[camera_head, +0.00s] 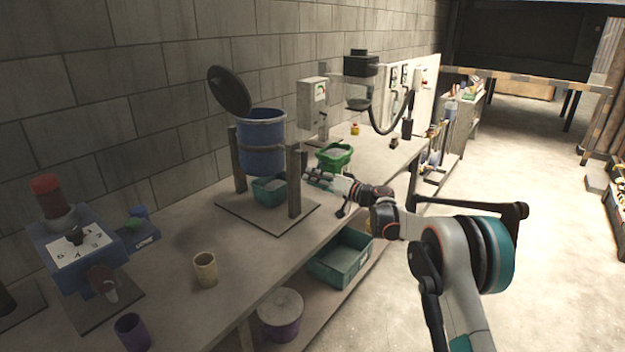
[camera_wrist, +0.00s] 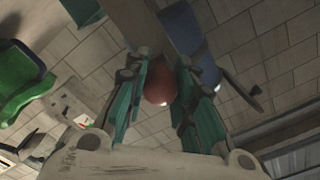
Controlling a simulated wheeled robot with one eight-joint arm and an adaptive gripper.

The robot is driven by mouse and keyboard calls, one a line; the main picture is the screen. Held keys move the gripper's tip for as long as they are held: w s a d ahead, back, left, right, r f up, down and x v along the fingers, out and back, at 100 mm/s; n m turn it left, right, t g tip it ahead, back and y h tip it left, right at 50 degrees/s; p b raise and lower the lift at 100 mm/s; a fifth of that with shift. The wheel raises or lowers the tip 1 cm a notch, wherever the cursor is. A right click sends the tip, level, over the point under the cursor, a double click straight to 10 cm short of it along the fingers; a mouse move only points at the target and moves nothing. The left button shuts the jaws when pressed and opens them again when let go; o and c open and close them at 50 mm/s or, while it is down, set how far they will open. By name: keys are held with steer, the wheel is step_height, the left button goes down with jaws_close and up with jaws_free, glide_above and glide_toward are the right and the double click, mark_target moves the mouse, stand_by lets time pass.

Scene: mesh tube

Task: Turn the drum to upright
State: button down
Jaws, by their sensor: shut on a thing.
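The blue drum (camera_head: 262,142) hangs between two grey posts of a stand (camera_head: 294,180) on the bench, and looks close to upright. Its dark round lid (camera_head: 229,91) stands open at the upper left. In the wrist view, part of the blue drum (camera_wrist: 198,42) shows beyond a post (camera_wrist: 140,22). My gripper (camera_head: 308,175) is at the right post of the stand. In the wrist view its teal fingers (camera_wrist: 160,100) are shut on a red knob (camera_wrist: 158,80) by the post. The knob is hidden in the head view.
A teal bin (camera_head: 268,190) sits under the drum. A green bin (camera_head: 334,157) stands behind my gripper. A tan cup (camera_head: 205,269) and a blue machine (camera_head: 82,245) are at the left front. Another teal bin (camera_head: 341,257) is on the lower shelf. Open floor lies right.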

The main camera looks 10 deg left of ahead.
steer(key=shift+w+d+n, duration=0.1)
steer(key=shift+w+n, duration=0.1)
steer(key=shift+n, duration=0.1)
steer(key=c, duration=1.3)
jaws_free()
steer(key=v, duration=1.2)
steer(key=shift+s+r, duration=0.1)
